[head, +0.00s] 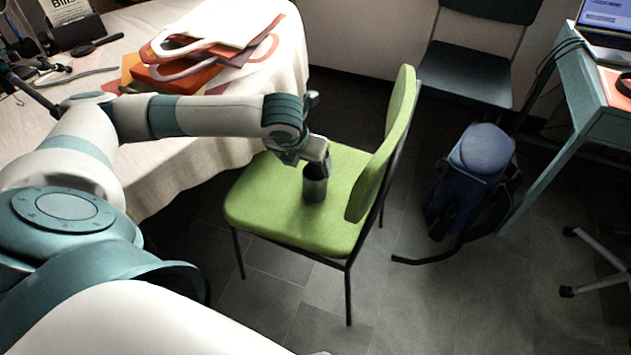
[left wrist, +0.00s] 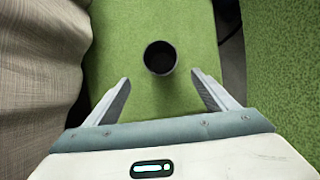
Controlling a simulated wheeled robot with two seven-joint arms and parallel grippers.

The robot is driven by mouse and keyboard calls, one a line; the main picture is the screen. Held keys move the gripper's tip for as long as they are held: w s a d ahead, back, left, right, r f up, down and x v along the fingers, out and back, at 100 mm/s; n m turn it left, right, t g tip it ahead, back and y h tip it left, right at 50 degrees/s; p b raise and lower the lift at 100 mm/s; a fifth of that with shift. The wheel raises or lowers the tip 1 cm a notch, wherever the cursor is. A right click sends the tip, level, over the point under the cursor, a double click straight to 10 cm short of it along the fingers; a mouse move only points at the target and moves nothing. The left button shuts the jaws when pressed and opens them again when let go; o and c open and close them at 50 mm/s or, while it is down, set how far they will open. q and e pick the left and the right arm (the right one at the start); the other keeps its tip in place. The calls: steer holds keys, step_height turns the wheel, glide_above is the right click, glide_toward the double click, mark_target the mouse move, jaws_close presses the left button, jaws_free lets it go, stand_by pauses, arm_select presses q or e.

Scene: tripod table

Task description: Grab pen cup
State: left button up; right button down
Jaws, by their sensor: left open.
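The pen cup (head: 315,184) is a dark grey cylinder standing upright on the seat of a green chair (head: 262,205). In the left wrist view the pen cup (left wrist: 160,58) is seen from above, with a dark interior and no pens that I can make out. My left gripper (head: 318,152) is above the seat by the cup's top. In the left wrist view my left gripper (left wrist: 161,92) is open and empty, with the cup centred just beyond its fingertips. Whether the fingers touch the cup cannot be told, but they appear apart from it. My right gripper is not in view.
The chair's backrest (head: 386,145) rises close to the right of the cup. A cloth-covered table (head: 190,190) with bags and papers stands at the left. A dark chair (head: 470,75) stands behind.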

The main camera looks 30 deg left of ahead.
arm_select(q)
steer(key=b, duration=0.1)
glide_toward(312, 176)
step_height(312, 176, down, 3)
steer(key=d, duration=0.2)
steer(key=shift+s+a+r, duration=0.1)
steer(key=shift+s+r, duration=0.05)
steer(key=shift+s, duration=0.1)
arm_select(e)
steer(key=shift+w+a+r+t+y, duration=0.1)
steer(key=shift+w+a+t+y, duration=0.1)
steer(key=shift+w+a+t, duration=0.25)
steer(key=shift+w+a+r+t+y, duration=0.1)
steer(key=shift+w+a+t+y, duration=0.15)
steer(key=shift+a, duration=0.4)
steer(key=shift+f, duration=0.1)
arm_select(q)
steer(key=shift+w+f+b, duration=0.15)
steer(key=shift+f+b, duration=0.15)
steer(key=b+x, duration=0.1)
steer(key=x, duration=0.3)
steer(key=shift+w+f, duration=0.15)
steer(key=shift+f, duration=0.05)
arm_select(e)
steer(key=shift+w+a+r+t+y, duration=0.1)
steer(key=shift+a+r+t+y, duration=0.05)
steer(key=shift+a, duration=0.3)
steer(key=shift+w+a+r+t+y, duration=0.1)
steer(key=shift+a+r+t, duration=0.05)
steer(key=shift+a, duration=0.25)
